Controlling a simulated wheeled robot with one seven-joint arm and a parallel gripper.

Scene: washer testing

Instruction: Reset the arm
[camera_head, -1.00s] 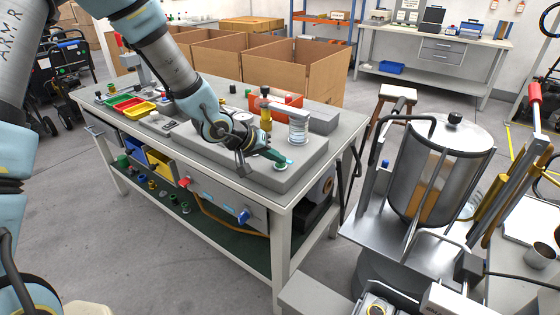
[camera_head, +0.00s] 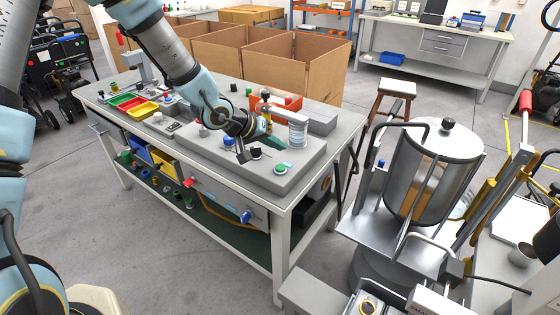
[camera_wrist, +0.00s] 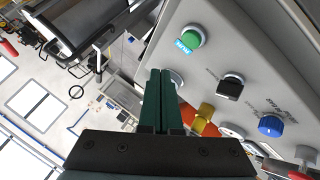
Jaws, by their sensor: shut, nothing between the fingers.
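My gripper (camera_head: 275,143) is over the grey control panel (camera_head: 310,163) on the workbench, beside the stacked clear cylinder (camera_head: 297,132). In the wrist view its two dark green fingers (camera_wrist: 161,95) are pressed together, with nothing between them. The green button (camera_head: 281,169) sits at the near right of the panel, apart from the fingertips. In the wrist view the green button (camera_wrist: 191,37) is beside a cyan label. My arm reaches in from the upper left.
The panel also carries a black knob (camera_wrist: 230,87), a blue knob (camera_wrist: 271,126) and a yellow fitting (camera_wrist: 203,118). A metal tank (camera_head: 436,175) stands right of the bench, and cardboard boxes (camera_head: 272,70) are behind.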

